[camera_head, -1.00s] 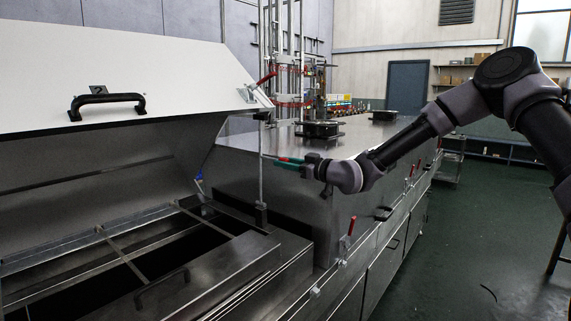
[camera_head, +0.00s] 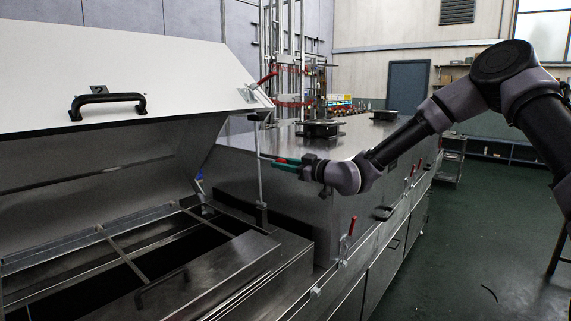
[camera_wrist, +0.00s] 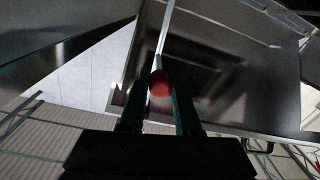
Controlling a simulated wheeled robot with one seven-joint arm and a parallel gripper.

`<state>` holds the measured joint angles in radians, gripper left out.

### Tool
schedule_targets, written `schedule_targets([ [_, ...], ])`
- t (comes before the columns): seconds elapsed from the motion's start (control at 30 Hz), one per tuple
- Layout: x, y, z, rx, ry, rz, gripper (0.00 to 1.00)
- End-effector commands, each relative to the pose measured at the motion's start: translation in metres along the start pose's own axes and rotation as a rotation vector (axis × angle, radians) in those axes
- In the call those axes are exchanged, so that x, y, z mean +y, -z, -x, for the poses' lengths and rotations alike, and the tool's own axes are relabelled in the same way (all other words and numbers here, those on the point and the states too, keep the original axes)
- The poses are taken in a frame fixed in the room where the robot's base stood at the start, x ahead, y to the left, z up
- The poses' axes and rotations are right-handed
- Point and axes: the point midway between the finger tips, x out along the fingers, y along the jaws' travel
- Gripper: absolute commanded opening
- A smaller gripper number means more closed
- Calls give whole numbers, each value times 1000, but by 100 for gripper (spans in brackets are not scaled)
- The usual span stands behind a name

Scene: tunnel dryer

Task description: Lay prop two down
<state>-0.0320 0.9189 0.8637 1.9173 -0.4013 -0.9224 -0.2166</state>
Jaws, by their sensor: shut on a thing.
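The prop is a thin light metal rod (camera_head: 260,185) standing nearly upright, leaning slightly left, beside the raised white lid (camera_head: 150,60). Its foot is at a small dark bracket (camera_head: 262,212) on the dryer's edge. Its top is near the lid's lower right corner; I cannot tell whether they touch. My gripper (camera_head: 272,160) reaches in from the right at the rod's middle height, its green fingers shut on the prop's red grip. In the wrist view, the green fingers (camera_wrist: 161,88) flank a round red end (camera_wrist: 160,83), with the pale rod (camera_wrist: 166,30) running up beyond it.
The open bay (camera_head: 110,265) with crossbars lies below the lid. A black handle (camera_head: 107,103) and a number plate are on the lid. A red-handled clamp (camera_head: 347,240) stands on the front edge. The steel housing (camera_head: 285,180) stands behind my gripper.

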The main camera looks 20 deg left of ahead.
Motion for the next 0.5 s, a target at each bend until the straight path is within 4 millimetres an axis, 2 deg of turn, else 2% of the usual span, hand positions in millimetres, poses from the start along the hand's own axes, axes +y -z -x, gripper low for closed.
schedule_targets([
  [0.5,-66,-2,-2,-17,7,375,0],
])
